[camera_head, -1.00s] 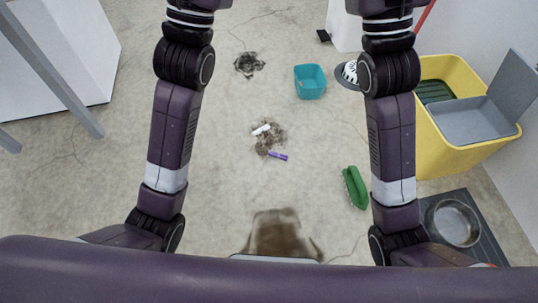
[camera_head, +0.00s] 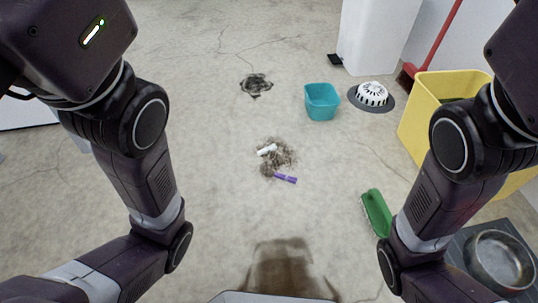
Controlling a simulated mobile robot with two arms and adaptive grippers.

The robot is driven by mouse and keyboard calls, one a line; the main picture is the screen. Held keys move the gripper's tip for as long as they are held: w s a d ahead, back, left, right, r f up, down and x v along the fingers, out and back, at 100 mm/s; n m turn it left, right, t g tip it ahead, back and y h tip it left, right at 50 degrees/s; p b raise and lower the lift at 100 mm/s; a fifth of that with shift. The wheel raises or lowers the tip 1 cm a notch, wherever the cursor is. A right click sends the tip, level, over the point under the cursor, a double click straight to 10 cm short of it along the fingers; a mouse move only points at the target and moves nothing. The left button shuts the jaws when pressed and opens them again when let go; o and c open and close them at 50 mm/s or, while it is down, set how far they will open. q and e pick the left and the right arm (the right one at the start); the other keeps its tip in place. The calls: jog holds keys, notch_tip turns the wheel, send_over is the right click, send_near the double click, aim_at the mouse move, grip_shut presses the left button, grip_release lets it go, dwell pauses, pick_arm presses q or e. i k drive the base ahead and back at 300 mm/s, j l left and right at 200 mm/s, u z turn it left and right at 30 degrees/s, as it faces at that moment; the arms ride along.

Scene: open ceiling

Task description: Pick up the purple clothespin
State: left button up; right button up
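The purple clothespin (camera_head: 285,178) lies on the pale floor near the middle of the view. It sits at the lower edge of a small pile of brownish debris (camera_head: 280,154), with a white piece (camera_head: 266,150) at the pile's upper left. No arm touches the clothespin. My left arm comes in from the left and my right arm from the right, both raised at the sides. The fingers of both grippers are outside the picture.
A teal bin (camera_head: 321,101) stands beyond the pile, beside a white domed drain (camera_head: 371,94). A green brush (camera_head: 376,212) lies to the right. A yellow bucket (camera_head: 416,123), a metal bowl (camera_head: 499,260) and a red-handled broom (camera_head: 436,45) are at the right. Floor around the clothespin is mostly clear.

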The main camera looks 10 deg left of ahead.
aim_at(291, 179)
jog(key=i+j+z, duration=0.15)
jog(key=i, duration=0.3)
jog(key=i+j+z, duration=0.2)
jog(key=i, duration=0.2)
jog(key=i+j+z, duration=0.15)
jog(key=i+j, duration=0.2)
jog(key=k+l+u, duration=0.1)
jog(key=l+u, duration=0.15)
jog(key=k+l+u, duration=0.1)
jog(key=u, duration=0.15)
jog(key=k+l, duration=0.1)
jog(key=k, duration=0.1)
